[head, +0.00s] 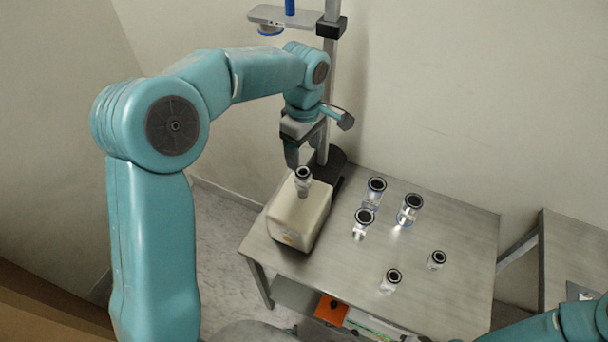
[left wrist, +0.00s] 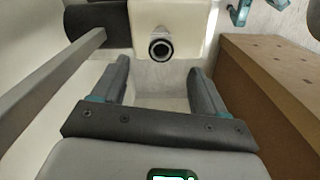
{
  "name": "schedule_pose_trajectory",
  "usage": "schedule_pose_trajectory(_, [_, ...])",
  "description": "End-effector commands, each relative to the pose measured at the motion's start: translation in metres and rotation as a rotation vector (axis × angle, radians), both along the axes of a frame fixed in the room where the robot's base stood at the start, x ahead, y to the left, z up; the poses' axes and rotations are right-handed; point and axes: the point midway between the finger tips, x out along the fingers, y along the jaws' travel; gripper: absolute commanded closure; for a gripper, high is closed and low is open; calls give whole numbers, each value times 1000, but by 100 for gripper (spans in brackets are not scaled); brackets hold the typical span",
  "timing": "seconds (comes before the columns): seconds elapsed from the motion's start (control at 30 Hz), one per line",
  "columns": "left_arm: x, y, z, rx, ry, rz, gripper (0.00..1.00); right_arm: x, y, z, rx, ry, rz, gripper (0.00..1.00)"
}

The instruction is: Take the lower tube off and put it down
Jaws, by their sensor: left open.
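A short clear tube with a black ring top (head: 303,178) stands upright on the white box-shaped unit (head: 300,215) at the table's left end. It also shows in the left wrist view as a dark ring (left wrist: 160,49) on the white unit. My left gripper (head: 306,152) is open and empty, close to this tube and a little behind it in the head view. In the left wrist view its fingers (left wrist: 158,72) are spread, with the ring ahead of the gap between them. Only part of my right arm shows at the bottom right; its gripper is not clearly seen.
Several clear, black-topped fittings (head: 411,206) stand on the metal table (head: 330,265). A column (head: 331,60) behind the unit carries a bracket (head: 275,15) with a blue piece. A brown box (left wrist: 270,95) is at right in the wrist view.

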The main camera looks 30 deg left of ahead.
Motion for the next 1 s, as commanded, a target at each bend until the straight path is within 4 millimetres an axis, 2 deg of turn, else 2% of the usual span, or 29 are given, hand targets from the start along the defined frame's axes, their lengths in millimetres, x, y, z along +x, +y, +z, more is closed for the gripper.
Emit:
schedule_pose_trajectory(0.1, [-1,0,-21,-1,2,1,27,0,0,2,0,-1,0,57])
schedule_pose_trajectory(0.37, [1,1,-43,0,3,1,27,0,0,7,0,0,0,57])
schedule_pose_trajectory(0.6, [2,3,-80,-1,2,0,27,0,0,16,0,-1,0,57])
schedule_pose_trajectory(0.9, [4,3,-87,-1,-1,1,27,0,0,16,0,0,0,57])
schedule_pose_trajectory(0.97, [4,3,-87,-1,-1,1,46,0,0,16,0,0,0,57])
schedule_pose_trajectory(1.0, [3,3,-87,-1,-1,1,60,0,0,16,0,0,0,57])
